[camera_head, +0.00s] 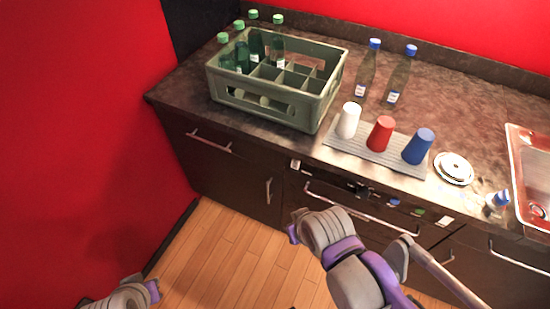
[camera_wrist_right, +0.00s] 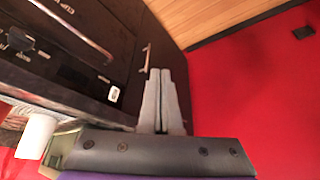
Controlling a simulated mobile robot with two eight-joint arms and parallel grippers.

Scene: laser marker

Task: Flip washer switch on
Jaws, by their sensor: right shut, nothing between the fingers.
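The washer (camera_head: 345,200) is a dark built-in front with a control panel and a long handle under the counter. A small white switch (camera_head: 295,164) sits at the left end of its panel; it also shows in the right wrist view (camera_wrist_right: 114,94). Its on/off position is too small to tell. My right gripper (camera_wrist_right: 168,70) is shut and empty, its two grey fingers side by side, to the right of the switch in the wrist view and apart from it. In the head view my right wrist hides its fingers. Only my left wrist shows at the bottom left; its gripper is out of frame.
A green crate (camera_head: 265,105) with bottles stands on the counter (camera_head: 185,85). White, red and blue cups stand on a grey mat (camera_head: 345,150) above the washer. A cabinet handle (camera_wrist_right: 147,58) is near my right fingers. The wooden floor (camera_head: 235,255) is clear.

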